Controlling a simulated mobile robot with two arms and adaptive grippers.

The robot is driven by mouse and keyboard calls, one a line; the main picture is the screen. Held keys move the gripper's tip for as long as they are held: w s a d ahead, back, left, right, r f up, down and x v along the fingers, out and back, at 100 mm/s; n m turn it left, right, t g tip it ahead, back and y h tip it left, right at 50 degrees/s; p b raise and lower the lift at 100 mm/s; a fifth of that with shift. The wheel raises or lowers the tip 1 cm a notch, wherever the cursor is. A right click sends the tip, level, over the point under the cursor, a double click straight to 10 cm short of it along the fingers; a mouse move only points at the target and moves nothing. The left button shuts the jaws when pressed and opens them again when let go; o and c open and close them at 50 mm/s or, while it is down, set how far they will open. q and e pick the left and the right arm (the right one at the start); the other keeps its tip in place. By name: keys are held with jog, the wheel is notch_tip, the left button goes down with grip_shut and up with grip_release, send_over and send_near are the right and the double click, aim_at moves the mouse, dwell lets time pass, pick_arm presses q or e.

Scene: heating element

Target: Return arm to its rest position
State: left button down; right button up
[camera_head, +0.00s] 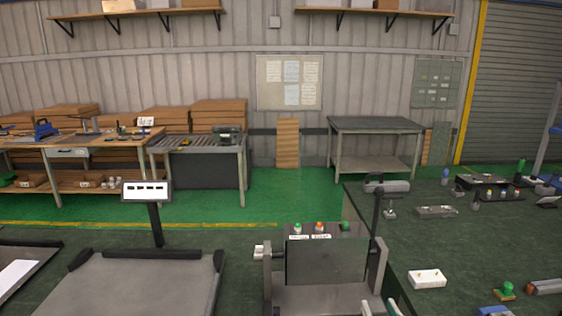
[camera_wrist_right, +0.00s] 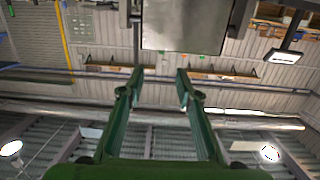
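My right gripper (camera_wrist_right: 159,75) shows in the right wrist view with its two green fingers apart and nothing between them. In that view it points toward the wall and ceiling area, clear of any surface. In the head view, only pale tips of what looks like my right gripper (camera_head: 380,308) show at the bottom edge, just right of the grey fixture. The rest of my right arm is hidden below the frame. My left gripper is in neither view.
A grey fixture (camera_head: 326,262) with coloured buttons on top stands ahead. A dark green bench (camera_head: 455,245) at the right holds a white block (camera_head: 427,279) and several small parts. A platform scale (camera_head: 140,285) stands at the left. Green floor (camera_head: 285,205) is open beyond.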

jog(key=s+f+g, duration=0.6)
jog(key=s+f, duration=0.3)
jog(key=f, duration=0.4)
jog(key=s+f+n+g, duration=0.1)
jog(key=s+f+g, duration=0.35)
jog(key=s, duration=0.45)
jog(key=s+f+n+g, duration=0.1)
jog(key=s+f+g, duration=0.2)
jog(key=s+f, duration=0.35)
jog(key=s+f+g+b, duration=0.1)
jog(key=s+f+b, duration=0.15)
jog(key=f, duration=2.35)
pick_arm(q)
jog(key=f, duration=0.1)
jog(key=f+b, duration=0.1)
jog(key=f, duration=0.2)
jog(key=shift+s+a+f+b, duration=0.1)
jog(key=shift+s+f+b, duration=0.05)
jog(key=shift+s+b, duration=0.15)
pick_arm(e)
jog(key=s+d+f+g, duration=0.1)
jog(key=s+d+f, duration=0.1)
jog(key=s+f, duration=1.5)
jog(key=shift+s+d+f, duration=0.3)
jog(key=shift+s+f, duration=0.05)
jog(key=shift+f, duration=0.1)
